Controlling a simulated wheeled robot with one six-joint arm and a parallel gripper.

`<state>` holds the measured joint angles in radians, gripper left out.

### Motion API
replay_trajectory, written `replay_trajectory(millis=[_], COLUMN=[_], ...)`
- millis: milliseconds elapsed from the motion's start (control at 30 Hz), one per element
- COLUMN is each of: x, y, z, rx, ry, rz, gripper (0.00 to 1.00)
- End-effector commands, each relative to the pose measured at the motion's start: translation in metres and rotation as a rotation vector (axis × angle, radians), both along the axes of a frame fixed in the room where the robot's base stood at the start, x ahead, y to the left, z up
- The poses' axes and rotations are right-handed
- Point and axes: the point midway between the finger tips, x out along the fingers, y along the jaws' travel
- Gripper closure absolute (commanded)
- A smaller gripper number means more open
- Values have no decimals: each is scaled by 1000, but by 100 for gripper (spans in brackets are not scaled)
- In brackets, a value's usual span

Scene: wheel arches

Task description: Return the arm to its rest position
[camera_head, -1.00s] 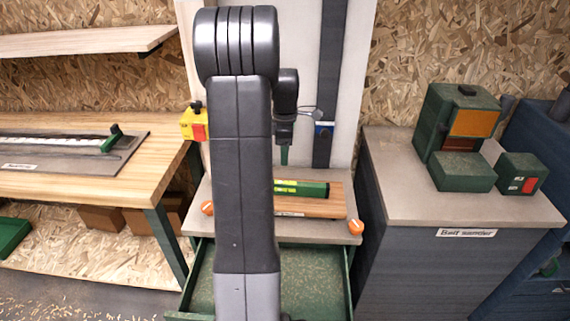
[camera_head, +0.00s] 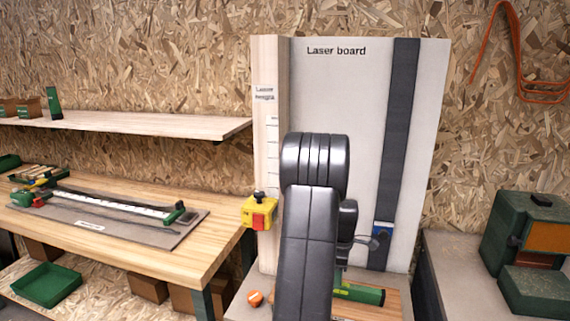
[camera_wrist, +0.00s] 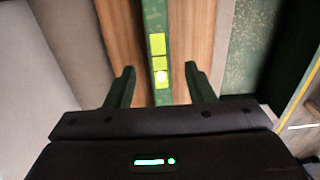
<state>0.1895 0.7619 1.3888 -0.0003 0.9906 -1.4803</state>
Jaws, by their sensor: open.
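My arm rises in front of the laser board (camera_head: 345,100) in the head view and hides part of it. My gripper (camera_wrist: 160,82) shows in the wrist view with its two green fingers apart. Between and beyond the fingers is a green bar with yellow-green marks (camera_wrist: 158,45), lying on a brown wooden board (camera_wrist: 185,30). I cannot tell whether the fingers touch the bar. The green bar also shows in the head view (camera_head: 360,293), to the right of my arm. The gripper itself is hidden or too dark to make out in the head view.
A yellow box with a red switch (camera_head: 260,212) is mounted at the board's left edge, close to my arm. A wooden workbench (camera_head: 130,250) and shelf (camera_head: 150,123) are at left. A green machine (camera_head: 530,240) stands on a grey cabinet at right.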

Motion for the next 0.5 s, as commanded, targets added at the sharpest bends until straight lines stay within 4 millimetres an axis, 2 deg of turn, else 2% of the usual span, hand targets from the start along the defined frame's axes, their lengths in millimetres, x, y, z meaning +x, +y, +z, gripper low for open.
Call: replay_trajectory(millis=[100,233,300,500], x=[-1,-1,0,0], y=[0,0,0,0], z=[-25,-45,-29,-19], rx=[1,1,-1,0], ry=[5,3,-2,-1], rz=[0,0,0,0], gripper=[51,51,51,51])
